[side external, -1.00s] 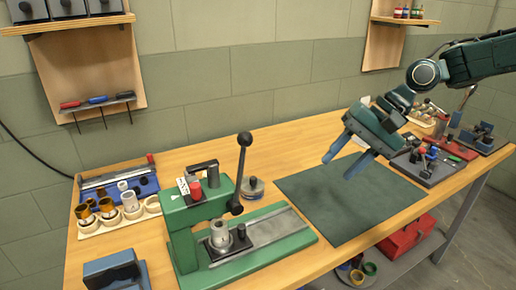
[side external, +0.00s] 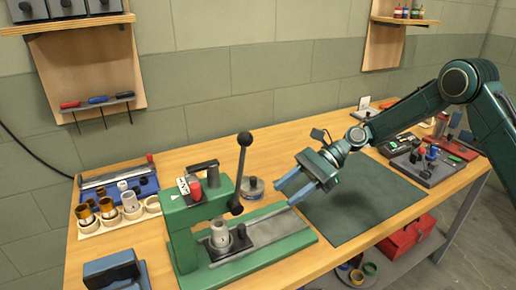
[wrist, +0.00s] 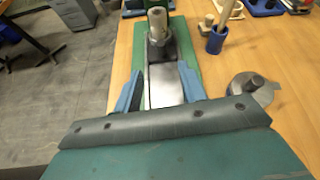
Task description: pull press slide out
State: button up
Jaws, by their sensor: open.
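The green press (side external: 186,235) stands at the front of the bench, its black-knobbed lever (side external: 243,160) upright. Its slide (side external: 228,249) is a dark plate at the press end of a grey metal track (side external: 275,225). A small black handle (side external: 241,231) and a metal cup (side external: 220,235) stand on the slide, under the press head. My gripper (side external: 287,195) is open and empty above the outer end of the track, pointing toward the press. In the wrist view, my fingers (wrist: 160,85) are on either side of the metal track (wrist: 165,82), apart from the slide.
A round metal-topped item (side external: 253,187) stands behind the track; it also shows in the wrist view (wrist: 252,92). A dark mat (side external: 350,205) lies right of the press and is clear. A wooden holder with cups (side external: 92,226) and a blue block (side external: 112,270) are at left.

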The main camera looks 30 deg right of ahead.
aim_at(244, 225)
jog(key=shift+w+f+m+y, duration=0.15)
jog(key=shift+f+m+y, duration=0.3)
jog(key=shift+f, duration=0.2)
jog(key=shift+a, duration=0.15)
jog(key=x, duration=1.3)
jog(key=shift+a+f, duration=0.25)
jog(key=shift+a, duration=0.05)
grip_shut()
